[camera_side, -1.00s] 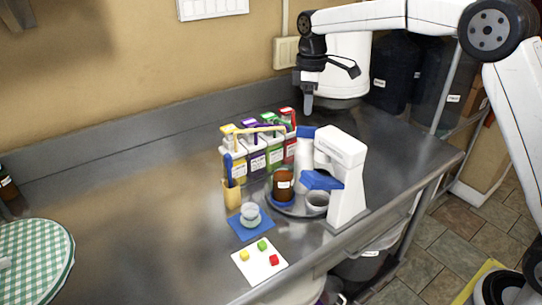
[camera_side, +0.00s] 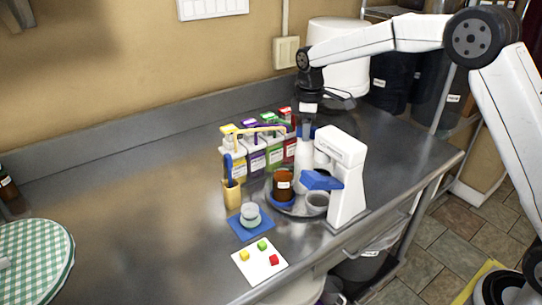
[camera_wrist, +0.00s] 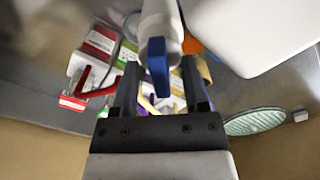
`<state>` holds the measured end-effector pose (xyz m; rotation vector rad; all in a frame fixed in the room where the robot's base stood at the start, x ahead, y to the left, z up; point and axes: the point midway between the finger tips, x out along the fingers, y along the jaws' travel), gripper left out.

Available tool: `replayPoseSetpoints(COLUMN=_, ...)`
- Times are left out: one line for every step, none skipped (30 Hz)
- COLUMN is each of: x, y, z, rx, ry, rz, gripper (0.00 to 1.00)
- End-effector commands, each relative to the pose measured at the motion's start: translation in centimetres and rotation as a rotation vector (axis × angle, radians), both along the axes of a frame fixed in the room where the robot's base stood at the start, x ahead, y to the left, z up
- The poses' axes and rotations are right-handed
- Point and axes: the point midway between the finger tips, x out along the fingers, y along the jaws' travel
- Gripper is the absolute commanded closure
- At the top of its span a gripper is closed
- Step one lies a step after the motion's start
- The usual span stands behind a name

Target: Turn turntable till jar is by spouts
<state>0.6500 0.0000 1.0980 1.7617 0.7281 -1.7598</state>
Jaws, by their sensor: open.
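A brown jar with a white label (camera_side: 283,178) stands on the grey round turntable (camera_side: 298,210), at its left side, with blue at its base. A white cup (camera_side: 317,203) sits on the turntable's right side. Behind it, several white containers with coloured lids and labels (camera_side: 256,158) stand in a row with spout-like arms. My gripper (camera_side: 306,130) points down over a white upright cylinder (camera_side: 304,160) behind the turntable. In the wrist view my open fingers (camera_wrist: 160,64) lie either side of a blue lever (camera_wrist: 158,66) on a white tube (camera_wrist: 158,22). Contact cannot be told.
A white machine with a blue part (camera_side: 345,165) stands right of the turntable. A yellow holder (camera_side: 232,194), a small glass jar (camera_side: 250,211) on a blue mat (camera_side: 243,231), and a white card (camera_side: 251,275) with coloured cubes are nearer.

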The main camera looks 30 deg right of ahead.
Motion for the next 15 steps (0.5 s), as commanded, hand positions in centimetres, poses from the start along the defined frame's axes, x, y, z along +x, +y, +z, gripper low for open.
replayPoseSetpoints(x=0.0, y=0.0, z=0.0, rx=0.0, ry=0.0, rz=0.0, gripper=0.43)
replayPoseSetpoints(x=0.0, y=0.0, z=0.01, rx=0.0, ry=0.0, rz=0.0, gripper=0.43)
replayPoseSetpoints(x=0.0, y=0.0, z=0.01, rx=0.0, ry=0.0, rz=0.0, gripper=0.55)
replayPoseSetpoints(x=0.0, y=0.0, z=0.01, rx=0.0, ry=0.0, rz=0.0, gripper=0.65)
replayPoseSetpoints(x=0.0, y=0.0, z=0.02, rx=0.0, ry=0.0, rz=0.0, gripper=0.74)
replayPoseSetpoints(x=0.0, y=0.0, z=0.02, rx=0.0, ry=0.0, rz=0.0, gripper=0.87)
replayPoseSetpoints(x=0.0, y=0.0, z=0.03, rx=0.0, ry=0.0, rz=0.0, gripper=0.97)
replayPoseSetpoints(x=0.0, y=0.0, z=0.03, rx=0.0, ry=0.0, rz=0.0, gripper=1.0)
replayPoseSetpoints(x=0.0, y=0.0, z=0.04, rx=0.0, ry=0.0, rz=0.0, gripper=1.0)
replayPoseSetpoints(x=0.01, y=-0.01, z=0.04, rx=0.0, ry=0.0, rz=0.0, gripper=1.0)
replayPoseSetpoints(x=0.01, y=-0.01, z=0.04, rx=0.0, ry=0.0, rz=0.0, gripper=1.0)
replayPoseSetpoints(x=0.01, y=-0.01, z=0.05, rx=0.0, ry=0.0, rz=0.0, gripper=1.0)
replayPoseSetpoints(x=0.01, y=-0.01, z=0.05, rx=0.0, ry=0.0, rz=0.0, gripper=1.0)
replayPoseSetpoints(x=0.01, y=-0.01, z=0.05, rx=-0.001, ry=-0.001, rz=0.0, gripper=1.0)
replayPoseSetpoints(x=0.01, y=-0.01, z=0.06, rx=-0.001, ry=-0.001, rz=0.0, gripper=1.0)
